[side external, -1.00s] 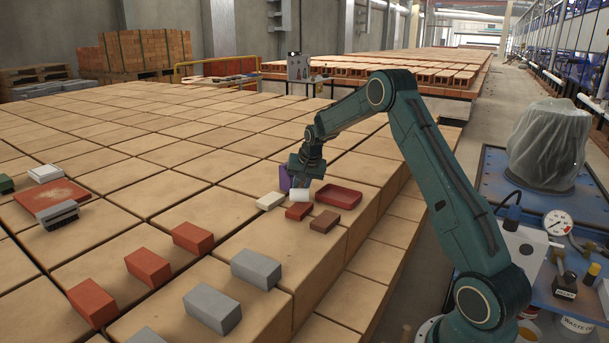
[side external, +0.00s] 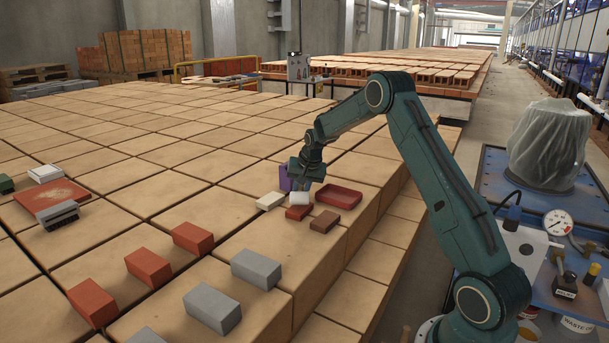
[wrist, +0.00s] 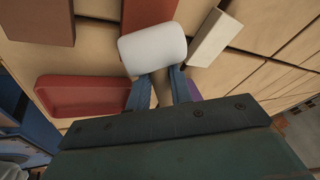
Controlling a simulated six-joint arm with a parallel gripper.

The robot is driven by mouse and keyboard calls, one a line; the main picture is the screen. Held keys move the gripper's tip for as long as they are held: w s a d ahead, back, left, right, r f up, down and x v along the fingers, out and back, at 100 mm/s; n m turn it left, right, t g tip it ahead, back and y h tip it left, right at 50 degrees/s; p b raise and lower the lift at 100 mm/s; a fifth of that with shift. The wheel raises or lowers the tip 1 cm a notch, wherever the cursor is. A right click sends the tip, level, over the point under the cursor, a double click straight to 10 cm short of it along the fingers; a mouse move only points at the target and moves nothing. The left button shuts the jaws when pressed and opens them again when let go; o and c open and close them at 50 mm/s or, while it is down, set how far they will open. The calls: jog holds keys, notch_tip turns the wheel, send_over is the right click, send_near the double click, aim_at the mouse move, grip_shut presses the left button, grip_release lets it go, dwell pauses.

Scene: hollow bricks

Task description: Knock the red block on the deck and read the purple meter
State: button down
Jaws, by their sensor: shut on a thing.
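The small red block (side external: 298,213) lies on the tan brick deck (side external: 215,208).
A red tray (side external: 340,196) lies right of the red block, a brown block (side external: 325,221) at its lower right and a cream block (side external: 270,201) to its left. Grey blocks (side external: 256,269) and larger red bricks (side external: 193,238) stand nearer the camera. The deck's right edge is close.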

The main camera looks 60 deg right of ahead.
jog(key=shift+f, duration=0.65)
dwell(1.5)
jog(key=shift+r, duration=0.1)
jog(key=shift+r, duration=3.55)
jog(key=shift+s, duration=0.1)
jog(key=s+r, duration=0.3)
jog(key=s, duration=0.5)
jog(key=shift+s, duration=0.4)
jog(key=shift+d, duration=0.15)
jog(key=d, duration=1.1)
jog(key=shift+d, duration=0.4)
